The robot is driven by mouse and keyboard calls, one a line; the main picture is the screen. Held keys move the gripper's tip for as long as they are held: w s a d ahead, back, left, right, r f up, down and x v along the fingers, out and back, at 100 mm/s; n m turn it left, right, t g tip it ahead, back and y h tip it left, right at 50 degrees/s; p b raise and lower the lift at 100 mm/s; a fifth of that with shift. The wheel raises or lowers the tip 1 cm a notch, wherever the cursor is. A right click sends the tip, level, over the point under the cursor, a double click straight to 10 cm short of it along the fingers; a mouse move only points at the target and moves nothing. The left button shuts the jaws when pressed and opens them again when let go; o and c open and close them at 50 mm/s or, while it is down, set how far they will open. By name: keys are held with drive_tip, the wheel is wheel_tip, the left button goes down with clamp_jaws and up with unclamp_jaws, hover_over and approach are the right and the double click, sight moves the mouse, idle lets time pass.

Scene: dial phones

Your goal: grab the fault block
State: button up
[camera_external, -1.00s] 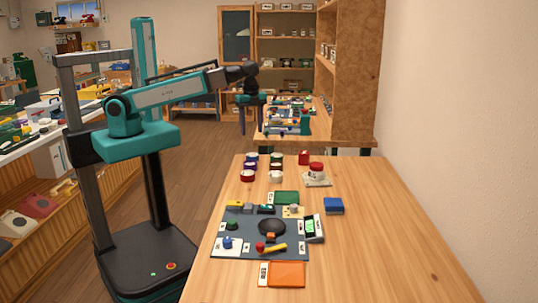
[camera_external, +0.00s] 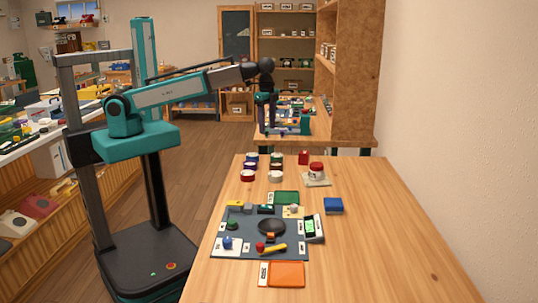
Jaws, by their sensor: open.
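My gripper (camera_external: 266,128) hangs fingers down, high above the floor by the far end of the near table, in front of the back table in the picture. It is open, seen nearly edge-on, and nothing shows between its fingers. I cannot tell for sure which thing is the fault block; no label is readable.
The wooden table (camera_external: 390,250) is clear on its right. A tall shelf (camera_external: 355,80) rises behind.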

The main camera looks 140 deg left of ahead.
sight(304, 152)
drive_tip(key=w+a+n, duration=0.1)
drive_tip(key=w+a, duration=0.3)
drive_tip(key=w, duration=0.3)
drive_tip(key=w+a+r+n, duration=0.1)
drive_tip(key=w+a+n, duration=0.1)
drive_tip(key=w+a, duration=0.3)
drive_tip(key=shift+w+a+r+p, duration=0.2)
drive_tip(key=shift+w+p, duration=0.2)
drive_tip(key=shift+w, duration=0.55)
drive_tip(key=shift+f+p, duration=0.9)
drive_tip(key=shift+f, duration=3.4)
drive_tip(key=shift+f, duration=0.1)
drive_tip(key=shift+s+f+p, duration=0.15)
drive_tip(key=shift+f+p, duration=0.7)
drive_tip(key=shift+f, duration=0.35)
drive_tip(key=shift+f+p, duration=0.3)
drive_tip(key=shift+f, duration=1)
